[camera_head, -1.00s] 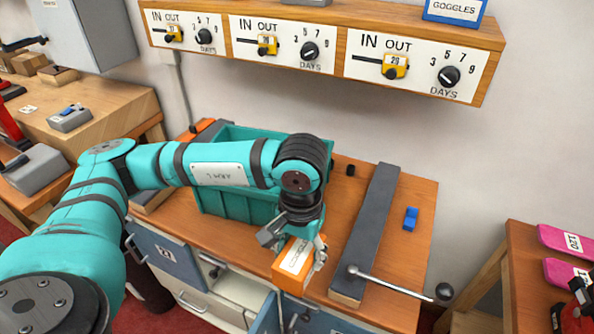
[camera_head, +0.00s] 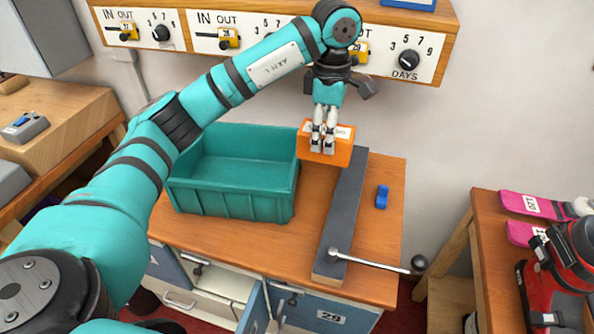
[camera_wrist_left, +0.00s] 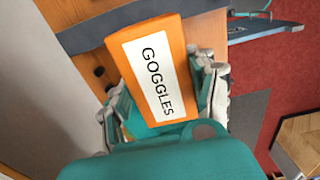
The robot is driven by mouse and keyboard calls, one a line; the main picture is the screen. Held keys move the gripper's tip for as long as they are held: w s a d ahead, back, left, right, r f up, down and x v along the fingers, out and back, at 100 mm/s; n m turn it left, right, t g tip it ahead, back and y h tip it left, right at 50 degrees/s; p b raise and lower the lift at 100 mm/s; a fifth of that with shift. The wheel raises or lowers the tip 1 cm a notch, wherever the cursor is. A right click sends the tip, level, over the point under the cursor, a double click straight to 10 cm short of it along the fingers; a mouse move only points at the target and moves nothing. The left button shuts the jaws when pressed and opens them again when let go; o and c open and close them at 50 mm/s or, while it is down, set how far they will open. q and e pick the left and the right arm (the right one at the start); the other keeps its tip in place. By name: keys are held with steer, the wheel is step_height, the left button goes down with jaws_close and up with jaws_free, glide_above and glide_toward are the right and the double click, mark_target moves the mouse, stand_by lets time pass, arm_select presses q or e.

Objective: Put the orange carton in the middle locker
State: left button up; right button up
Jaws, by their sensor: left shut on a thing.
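My left gripper (camera_head: 322,146) is shut on the orange carton (camera_head: 341,150) and holds it up above the back part of the bench, right of the teal bin. In the left wrist view the orange carton (camera_wrist_left: 179,54) shows a white label reading GOGGLES, between the fingers of my left gripper (camera_wrist_left: 165,100). The middle locker (camera_head: 226,284) is in the bench front below the top. Its blue door (camera_head: 254,312) stands swung open and a pale interior shows. The carton is well above and behind that opening. My right gripper is not in view.
The teal bin (camera_head: 192,199) stands on the bench top (camera_head: 290,246). A long dark bar (camera_head: 342,220) with a lever (camera_head: 375,262) lies right of it, beside a small blue block (camera_head: 382,196). A wall shelf with dials (camera_head: 408,60) is close behind my gripper.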

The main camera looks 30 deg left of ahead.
arm_select(q)
step_height(320, 180, down, 17)
steer(key=p, duration=0.5)
steer(key=shift+f, duration=0.1)
steer(key=shift+f+b, duration=0.1)
steer(key=shift+b, duration=0.2)
steer(key=o, duration=1.4)
steer(key=shift+c, duration=0.2)
steer(key=shift+r, duration=0.2)
